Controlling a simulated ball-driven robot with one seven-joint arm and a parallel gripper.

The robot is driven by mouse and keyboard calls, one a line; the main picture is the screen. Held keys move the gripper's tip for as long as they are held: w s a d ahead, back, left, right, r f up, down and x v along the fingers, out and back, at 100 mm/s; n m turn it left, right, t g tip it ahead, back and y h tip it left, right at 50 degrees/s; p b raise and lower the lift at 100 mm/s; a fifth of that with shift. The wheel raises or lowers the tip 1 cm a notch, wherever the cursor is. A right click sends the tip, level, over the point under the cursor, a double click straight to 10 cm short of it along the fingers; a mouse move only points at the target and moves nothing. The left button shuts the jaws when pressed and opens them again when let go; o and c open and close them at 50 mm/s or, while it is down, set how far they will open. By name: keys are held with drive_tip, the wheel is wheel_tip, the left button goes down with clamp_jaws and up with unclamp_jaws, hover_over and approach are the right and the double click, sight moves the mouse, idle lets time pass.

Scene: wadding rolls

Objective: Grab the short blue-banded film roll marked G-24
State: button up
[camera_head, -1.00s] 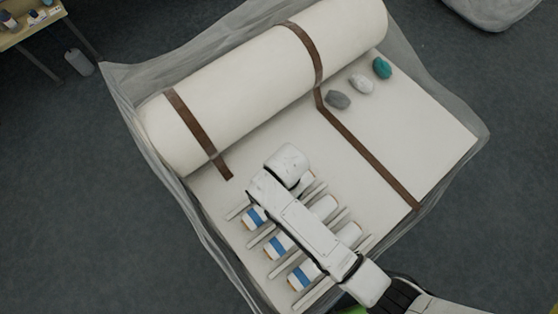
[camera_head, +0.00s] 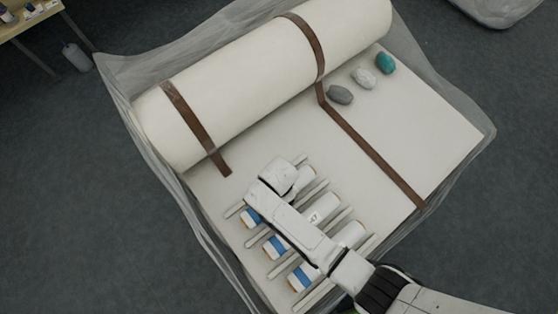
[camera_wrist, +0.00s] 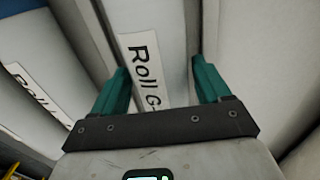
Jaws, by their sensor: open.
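Three short rolls with blue bands lie in a slanting row in the head view: an upper one (camera_head: 251,217), a middle one (camera_head: 276,246) and a lower one (camera_head: 302,278). Their markings are too small to read there. In the wrist view my gripper (camera_wrist: 160,66) is open, its teal fingers apart over a white roll (camera_wrist: 165,20) labelled "Roll G-"; my gripper hides the rest of the label. No blue band shows on the visible part of that roll. A blue-banded roll (camera_wrist: 30,45) with a partly visible label lies left of the fingers. My arm hides the gripper in the head view.
White rolls (camera_head: 325,207) lie beside the blue-banded ones, with pale rails (camera_head: 262,236) between. A large strapped wadding roll (camera_head: 255,80) lies behind. Grey (camera_head: 340,95), white (camera_head: 364,78) and teal (camera_head: 386,63) lumps lie at upper right. The pad's right part is clear.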

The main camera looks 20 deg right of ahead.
drive_tip(key=shift+f, duration=0.5)
drive_tip(key=c, duration=1.1)
drive_tip(key=shift+r, duration=0.15)
drive_tip(key=shift+c, duration=0.2)
